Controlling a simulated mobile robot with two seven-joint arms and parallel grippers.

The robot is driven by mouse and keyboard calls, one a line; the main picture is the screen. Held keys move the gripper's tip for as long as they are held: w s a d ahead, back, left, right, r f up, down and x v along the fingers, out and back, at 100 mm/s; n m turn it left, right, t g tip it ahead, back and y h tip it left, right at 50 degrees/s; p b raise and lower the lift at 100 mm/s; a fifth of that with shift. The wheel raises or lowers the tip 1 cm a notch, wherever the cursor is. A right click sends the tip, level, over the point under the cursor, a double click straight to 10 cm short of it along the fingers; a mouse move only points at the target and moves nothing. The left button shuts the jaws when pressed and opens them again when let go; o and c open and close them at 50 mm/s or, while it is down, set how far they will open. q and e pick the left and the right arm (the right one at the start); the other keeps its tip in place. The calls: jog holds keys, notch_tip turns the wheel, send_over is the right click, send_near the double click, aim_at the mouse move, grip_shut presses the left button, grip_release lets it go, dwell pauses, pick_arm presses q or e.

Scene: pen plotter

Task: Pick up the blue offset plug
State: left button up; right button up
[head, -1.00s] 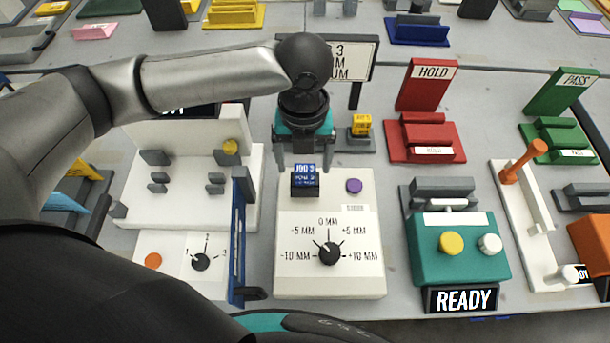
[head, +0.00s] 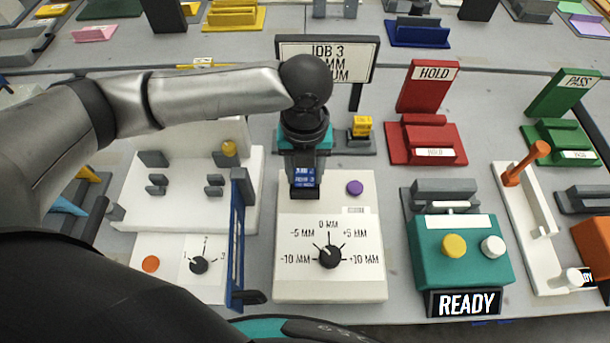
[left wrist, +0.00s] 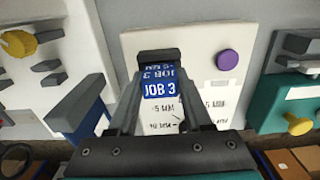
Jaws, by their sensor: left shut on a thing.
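The blue offset plug (head: 304,177) carries white JOB 3 lettering and sits at the black socket (head: 305,192) at the top left of the white dial box (head: 285,285). My left gripper (head: 304,172) is over it from above, its fingers shut on the plug's sides. The left wrist view shows the plug (left wrist: 160,86) between the two fingers, with the black socket part (left wrist: 158,58) just beyond. I cannot tell whether the plug is still seated in the socket. My right gripper is not in view.
The dial box has a black knob (head: 330,257) and a purple button (head: 355,188). A yellow plug (head: 361,126) stands on a grey holder behind. A blue upright panel (head: 238,235) is close on the left. A teal READY box (head: 425,265) is on the right.

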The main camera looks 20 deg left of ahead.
pick_arm(q)
grip_shut()
jog(key=shift+r, duration=0.1)
